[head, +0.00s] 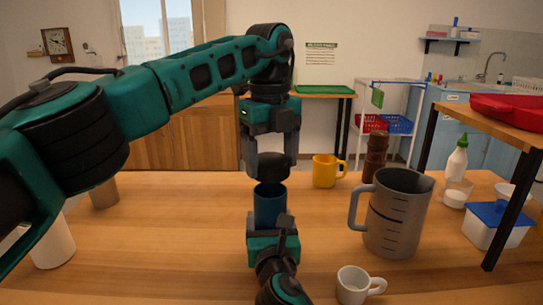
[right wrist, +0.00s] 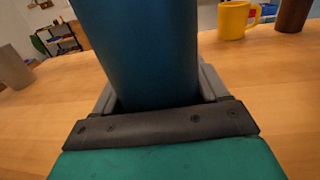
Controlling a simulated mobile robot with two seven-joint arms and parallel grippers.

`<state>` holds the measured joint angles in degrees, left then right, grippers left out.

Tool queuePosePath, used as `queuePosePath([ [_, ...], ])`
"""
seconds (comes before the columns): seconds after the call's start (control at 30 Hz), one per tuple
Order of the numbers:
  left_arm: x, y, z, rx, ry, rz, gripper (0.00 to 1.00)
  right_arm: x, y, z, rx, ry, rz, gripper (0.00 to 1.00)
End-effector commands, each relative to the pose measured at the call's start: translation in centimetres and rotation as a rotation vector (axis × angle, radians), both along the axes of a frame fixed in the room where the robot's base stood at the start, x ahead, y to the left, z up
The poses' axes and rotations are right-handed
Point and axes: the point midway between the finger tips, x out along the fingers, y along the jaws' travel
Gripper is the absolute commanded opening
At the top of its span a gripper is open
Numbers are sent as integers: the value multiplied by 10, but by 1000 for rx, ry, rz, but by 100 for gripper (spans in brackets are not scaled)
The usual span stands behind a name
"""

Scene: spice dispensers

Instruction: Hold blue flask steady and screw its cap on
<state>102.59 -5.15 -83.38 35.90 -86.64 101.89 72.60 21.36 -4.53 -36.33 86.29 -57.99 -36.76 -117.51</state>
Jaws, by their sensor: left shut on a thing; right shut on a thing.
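The blue flask (head: 269,204) stands upright near the middle of the table in the head view. It fills the upper middle of the right wrist view (right wrist: 145,50). My right gripper (head: 270,226) is shut on the flask's lower part from the near side, with one finger on each side of it in the right wrist view (right wrist: 160,95). My left gripper (head: 271,155) points down from above and is shut on the dark round cap (head: 272,168). The cap is upright over the flask's mouth. I cannot tell whether it touches the rim.
A grey measuring jug (head: 397,215) stands right of the flask, with a white cup (head: 354,285) in front. A yellow mug (head: 323,172) and a brown bottle (head: 375,158) stand behind. A blue-lidded tub (head: 493,230) is far right. The table left of the flask is mostly clear.

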Motion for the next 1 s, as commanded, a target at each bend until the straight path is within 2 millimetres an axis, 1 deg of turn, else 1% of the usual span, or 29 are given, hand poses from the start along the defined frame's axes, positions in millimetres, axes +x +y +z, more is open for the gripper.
queuePosePath([
  [0.33, 0, 0, -17, 2, 2, -1, 36, 0, 0, 0, 0, 1, 0, 19],
  [1.0, 0, 0, -20, 3, 3, 0, 36, 0, 0, 0, 0, 1, 0, 19],
])
